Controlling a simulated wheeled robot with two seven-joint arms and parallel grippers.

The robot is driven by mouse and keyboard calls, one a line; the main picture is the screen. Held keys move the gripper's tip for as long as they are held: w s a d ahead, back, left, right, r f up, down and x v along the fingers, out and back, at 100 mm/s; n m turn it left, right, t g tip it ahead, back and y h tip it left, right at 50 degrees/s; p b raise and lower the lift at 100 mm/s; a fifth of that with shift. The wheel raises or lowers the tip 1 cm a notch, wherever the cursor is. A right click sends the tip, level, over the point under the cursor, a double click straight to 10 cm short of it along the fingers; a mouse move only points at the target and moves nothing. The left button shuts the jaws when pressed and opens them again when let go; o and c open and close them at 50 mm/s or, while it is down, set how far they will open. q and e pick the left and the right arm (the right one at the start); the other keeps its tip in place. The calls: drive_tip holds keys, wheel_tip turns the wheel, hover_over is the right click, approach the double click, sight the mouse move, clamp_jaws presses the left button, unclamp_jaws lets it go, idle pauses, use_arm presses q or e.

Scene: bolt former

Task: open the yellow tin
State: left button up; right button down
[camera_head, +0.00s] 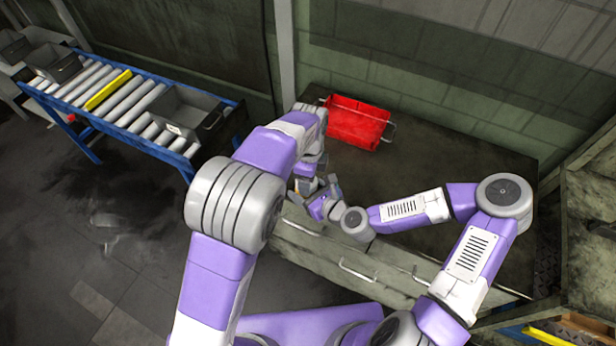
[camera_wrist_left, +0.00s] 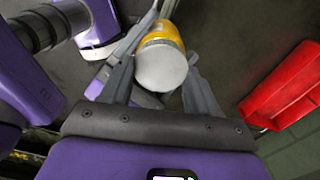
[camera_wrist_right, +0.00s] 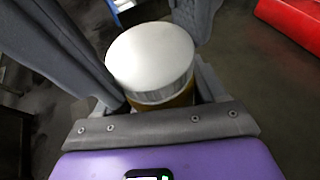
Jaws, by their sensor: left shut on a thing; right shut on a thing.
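The yellow tin has a pale round lid and shows between the fingers of my left gripper (camera_wrist_left: 165,50) in the left wrist view, where its yellow body (camera_wrist_left: 162,32) is beyond the lid (camera_wrist_left: 162,66). In the right wrist view the lid (camera_wrist_right: 150,56) and its silver rim hide most of the yellow body (camera_wrist_right: 178,98). My right gripper (camera_wrist_right: 148,65) has its fingers on both sides of the tin. Both grippers are shut on the tin, close together. I cannot tell exactly where each finger touches. In the head view my arms mostly hide the tin.
A red bin (camera_head: 357,122) stands at the back of the dark worktop (camera_head: 420,150); the worktop has drawers with handles (camera_head: 357,270) below. A roller conveyor (camera_head: 125,105) with grey bins is at the left. A wooden structure (camera_head: 590,220) stands at the right.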

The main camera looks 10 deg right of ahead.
use_arm(q)
drive_tip(key=shift+w+d+r, duration=0.15)
drive_tip(key=shift+w+d, duration=0.05)
drive_tip(key=shift+d, duration=0.2)
drive_tip(key=o, duration=1.2)
drive_tip(key=shift+c, duration=0.2)
drive_tip(key=shift+s, duration=0.1)
